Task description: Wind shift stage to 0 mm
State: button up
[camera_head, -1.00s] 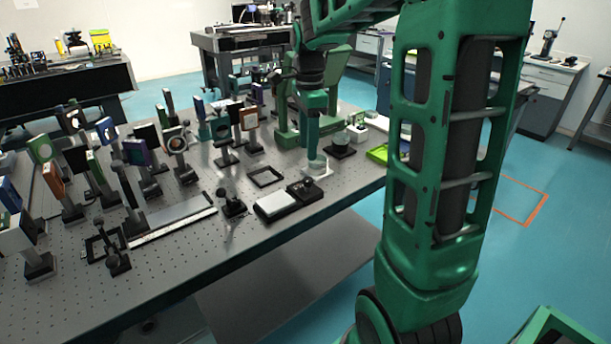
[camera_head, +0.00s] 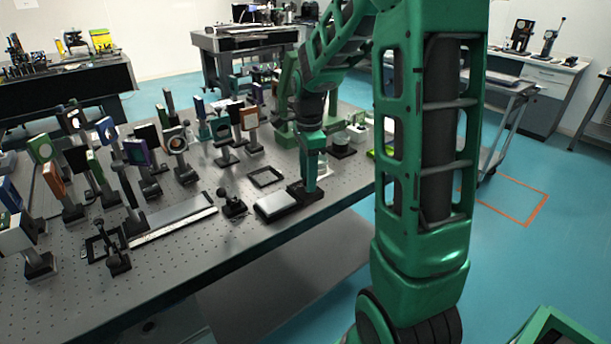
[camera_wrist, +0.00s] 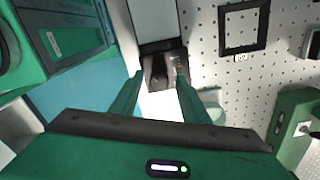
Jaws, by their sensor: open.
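The shift stage lies near the front edge of the optical table, with a pale flat plate (camera_head: 275,205) and a dark end block (camera_head: 303,193) on its right. In the wrist view its pale plate (camera_wrist: 153,20) runs off the top and its dark block (camera_wrist: 161,48) carries a dark knob (camera_wrist: 158,72). My gripper (camera_head: 311,188) points down over the dark block. In the wrist view my gripper (camera_wrist: 158,84) is open, with one green finger on each side of the knob. I cannot tell whether the fingers touch it. No scale reading is legible.
A flat black square frame (camera_head: 266,177) lies behind the stage, and a small dark post mount (camera_head: 232,205) stands to its left. Several upright optics on posts fill the table's left side. A glass-like cylinder on a dark base (camera_head: 342,148) stands behind my gripper.

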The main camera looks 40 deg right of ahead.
grip_shut()
jog(key=c, duration=1.1)
grip_release()
jog(key=shift+o, duration=0.2)
jog(key=n, duration=0.6)
jog(key=shift+w+r+n, duration=0.1)
jog(key=shift+n, duration=0.3)
jog(key=n, duration=0.7)
jog(key=shift+w, duration=0.1)
jog(key=n, duration=0.4)
jog(key=shift+d+n, duration=0.1)
jog(key=shift+n, duration=0.2)
grip_shut()
grip_release()
jog(key=n, duration=0.3)
jog(key=shift+n, duration=0.4)
jog(key=n, duration=0.3)
jog(key=shift+n, duration=2.2)
